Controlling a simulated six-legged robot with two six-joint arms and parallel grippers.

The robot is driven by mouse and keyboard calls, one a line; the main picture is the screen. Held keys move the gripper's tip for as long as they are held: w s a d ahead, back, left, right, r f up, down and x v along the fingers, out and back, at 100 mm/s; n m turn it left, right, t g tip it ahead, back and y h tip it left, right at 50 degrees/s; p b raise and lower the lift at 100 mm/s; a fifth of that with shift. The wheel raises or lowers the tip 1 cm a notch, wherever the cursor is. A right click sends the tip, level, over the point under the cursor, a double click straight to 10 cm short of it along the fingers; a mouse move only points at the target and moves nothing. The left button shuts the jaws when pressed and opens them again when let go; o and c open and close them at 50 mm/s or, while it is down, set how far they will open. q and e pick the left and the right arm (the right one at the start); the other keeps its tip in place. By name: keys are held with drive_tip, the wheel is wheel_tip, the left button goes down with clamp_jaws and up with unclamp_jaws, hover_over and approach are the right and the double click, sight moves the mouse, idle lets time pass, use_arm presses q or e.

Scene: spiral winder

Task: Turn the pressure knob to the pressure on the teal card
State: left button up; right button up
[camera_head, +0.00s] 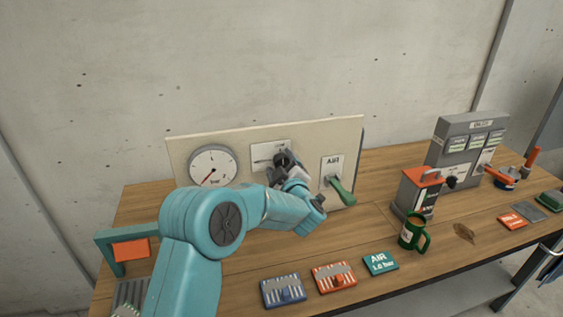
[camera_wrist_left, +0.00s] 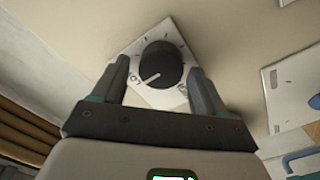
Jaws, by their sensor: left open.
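The pressure knob (camera_wrist_left: 160,64) is dark and round, on a white plate on the upright panel (camera_head: 230,140). In the wrist view its white mark points down-left, near the letters LO. My left gripper (camera_head: 284,163) is open, with one finger on each side of the knob; I cannot tell whether they touch it. In the head view the gripper mostly hides the knob. The teal card (camera_head: 380,262) lies on the table's front part and reads AIR and a bar value too small to read surely. The round gauge (camera_head: 213,167) has a red needle pointing down-left.
Right of the knob, a green lever (camera_head: 342,191) sticks out below an AIR label. A green mug (camera_head: 413,234) and a red-topped box (camera_head: 419,191) stand further right. A blue card (camera_head: 283,291) and an orange card (camera_head: 335,277) lie along the front.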

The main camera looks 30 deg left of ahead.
use_arm(q)
drive_tip(key=shift+w+f, duration=0.15)
drive_tip(key=shift+w, duration=0.05)
drive_tip(key=shift+c, duration=0.3)
drive_tip(key=shift+s, duration=0.1)
drive_tip(key=c, duration=1)
drive_tip(key=shift+m, duration=0.4)
drive_tip(key=shift+r+m, duration=0.2)
drive_tip(key=shift+m, duration=0.8)
drive_tip(key=m, duration=0.3)
drive_tip(key=shift+r+m+p, duration=0.1)
drive_tip(key=shift+m+p, duration=0.2)
drive_tip(key=shift+p, duration=0.1)
drive_tip(key=m, duration=0.1)
drive_tip(key=m+p, duration=0.1)
drive_tip(key=m, duration=0.1)
drive_tip(key=shift+w+d+r+m, duration=0.1)
drive_tip(key=shift+w+m, duration=0.1)
drive_tip(key=shift+m, duration=0.1)
drive_tip(key=shift+m+p, duration=0.7)
drive_tip(key=shift+m, duration=1.1)
